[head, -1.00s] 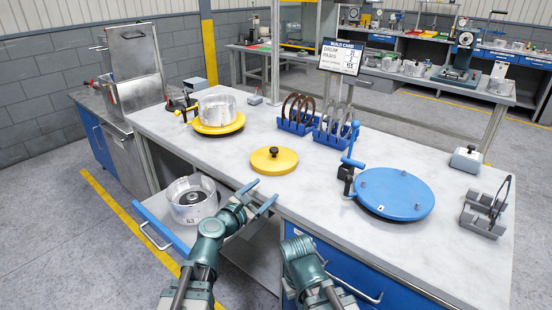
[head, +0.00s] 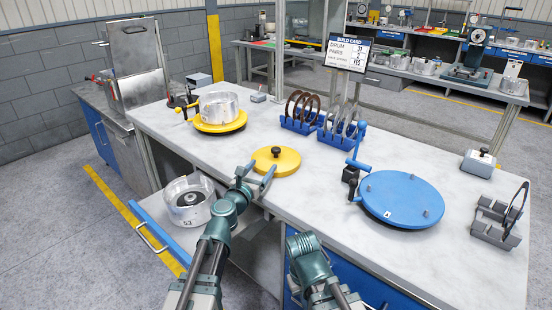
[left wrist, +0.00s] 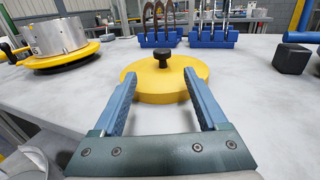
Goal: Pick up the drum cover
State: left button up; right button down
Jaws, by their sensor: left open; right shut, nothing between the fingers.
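The drum cover (head: 276,161) is a yellow round disc with a black knob (head: 276,152) on top, lying on the white worktop. In the left wrist view the drum cover (left wrist: 165,80) lies ahead, with its knob (left wrist: 162,57) between the lines of the two fingers. My left gripper (head: 257,173) is open and empty at the near edge of the cover; its blue fingers (left wrist: 162,92) spread on either side of the cover's near part. I cannot tell whether they touch it. My right gripper (head: 304,243) is low in front of the bench; its fingers are hard to see.
A silver drum (head: 218,106) sits on a yellow turntable (head: 220,127) at the left. Another drum (head: 190,200) stands in the open drawer. Blue racks (head: 301,122) with rings stand behind the cover. A blue round plate (head: 402,199) lies to the right. Worktop around the cover is clear.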

aim_at(274, 153)
pick_arm(q)
jog(key=x, duration=0.9)
jog(key=shift+d+r, duration=0.1)
jog(key=shift+d, duration=0.1)
jog(key=shift+s, duration=0.15)
jog(key=shift+c, duration=0.2)
grip_shut()
